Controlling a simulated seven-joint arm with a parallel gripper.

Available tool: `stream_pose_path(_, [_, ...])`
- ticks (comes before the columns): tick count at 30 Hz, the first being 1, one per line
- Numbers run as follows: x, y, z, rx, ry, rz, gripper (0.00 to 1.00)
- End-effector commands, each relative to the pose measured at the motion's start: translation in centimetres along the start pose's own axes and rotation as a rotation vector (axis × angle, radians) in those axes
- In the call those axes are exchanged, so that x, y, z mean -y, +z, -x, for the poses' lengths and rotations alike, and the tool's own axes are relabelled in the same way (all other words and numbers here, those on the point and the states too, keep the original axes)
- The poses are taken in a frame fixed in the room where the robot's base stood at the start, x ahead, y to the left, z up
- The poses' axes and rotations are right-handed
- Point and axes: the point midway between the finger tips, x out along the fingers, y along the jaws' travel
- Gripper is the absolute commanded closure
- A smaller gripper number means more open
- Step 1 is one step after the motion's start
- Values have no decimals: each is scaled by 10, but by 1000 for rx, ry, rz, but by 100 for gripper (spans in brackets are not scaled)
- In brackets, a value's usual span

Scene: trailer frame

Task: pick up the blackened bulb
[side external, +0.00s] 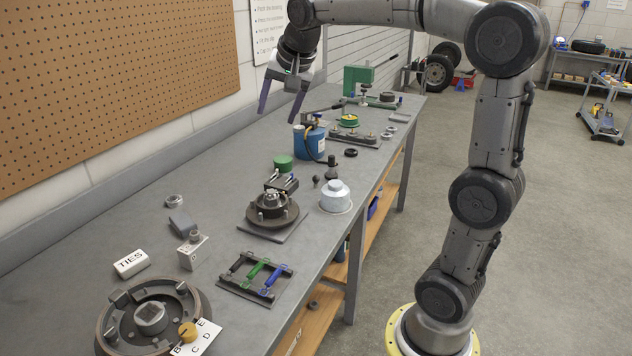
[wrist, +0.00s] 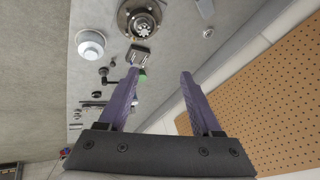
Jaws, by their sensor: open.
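No thing is clear enough to be surely the blackened bulb. A small dark rounded thing (side external: 316,180) stands on the bench left of the white domed cover's top, with a taller black piece (side external: 332,168) just behind it. Small dark things (wrist: 103,71) also show left of the fingers in the wrist view, too small to tell apart. My gripper (side external: 278,117) is open and empty, high above the bench near the wall.
The white domed cover (side external: 335,196) and a round hub on a plate (side external: 272,212) stand mid-bench. A blue canister (side external: 310,142), a green-lidded jar (side external: 284,164) and a green press (side external: 357,80) stand farther back. A perforated board (side external: 110,80) hangs on the wall.

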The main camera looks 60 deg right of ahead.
Motion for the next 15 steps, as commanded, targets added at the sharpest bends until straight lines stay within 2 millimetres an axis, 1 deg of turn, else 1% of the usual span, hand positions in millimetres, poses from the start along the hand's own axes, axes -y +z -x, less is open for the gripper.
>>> stream_pose_path(1, [2,-22,-20,-5,32,-60,34])
stream_pose_path(2, [2,-34,-31,-8,48,-93,34])
stream_pose_path(3, [1,-50,-46,-13,70,-138,34])
stream_pose_path(5, [-4,-72,-70,-19,102,-201,34])
stream_pose_path(6, [-9,-87,-86,-22,125,-241,34])
stream_pose_path(8, [-20,-107,-113,-24,160,-295,34])
stream_pose_path(9, [-29,-120,-130,-25,184,-326,34])
stream_pose_path(11, [-45,-136,-157,-23,220,-363,34])
stream_pose_path(12, [-56,-145,-173,-19,242,-382,34])
stream_pose_path(15, [-87,-159,-209,-3,294,-423,34])
